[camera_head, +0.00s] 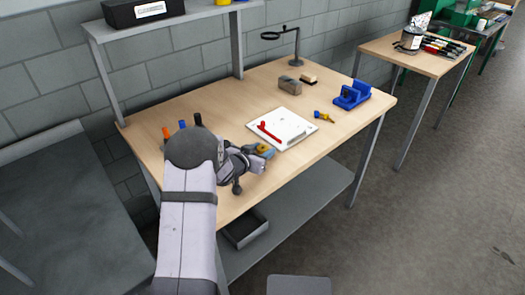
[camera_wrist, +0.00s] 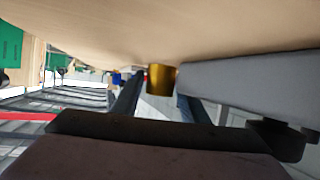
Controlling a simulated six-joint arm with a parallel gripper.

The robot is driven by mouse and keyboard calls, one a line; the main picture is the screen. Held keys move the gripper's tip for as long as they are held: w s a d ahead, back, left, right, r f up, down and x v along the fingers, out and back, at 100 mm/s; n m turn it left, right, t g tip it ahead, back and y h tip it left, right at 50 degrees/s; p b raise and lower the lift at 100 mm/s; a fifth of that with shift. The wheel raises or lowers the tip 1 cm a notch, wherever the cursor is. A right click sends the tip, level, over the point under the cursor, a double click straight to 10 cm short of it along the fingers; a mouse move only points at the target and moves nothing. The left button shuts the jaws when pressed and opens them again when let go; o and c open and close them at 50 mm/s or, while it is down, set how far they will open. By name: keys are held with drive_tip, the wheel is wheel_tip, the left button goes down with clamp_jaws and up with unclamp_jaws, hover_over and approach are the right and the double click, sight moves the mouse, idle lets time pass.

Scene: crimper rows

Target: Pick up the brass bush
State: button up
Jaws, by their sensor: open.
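The brass bush (camera_wrist: 161,80) is a short gold-coloured cylinder near the middle of the wrist view. My gripper (camera_wrist: 157,90) is open, and its dark fingers show on either side of the bush. Whether either finger touches it I cannot tell. In the head view the bush (camera_head: 263,147) is a small yellowish spot at the end of my gripper (camera_head: 260,152), near the front edge of the workbench (camera_head: 335,115). My gripper partly hides the bush there.
A white board (camera_head: 283,128) with a red-handled tool (camera_head: 268,132) lies just beyond my gripper. A small yellow and blue part (camera_head: 324,117), a blue fixture (camera_head: 351,95), a grey block (camera_head: 290,85) and a stand (camera_head: 296,48) are farther off. Screwdriver-like handles (camera_head: 182,127) stand at left.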

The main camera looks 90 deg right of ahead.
drive_tip(key=shift+d, duration=0.1)
drive_tip(key=c, duration=1)
wheel_tip(320, 180, up, 10)
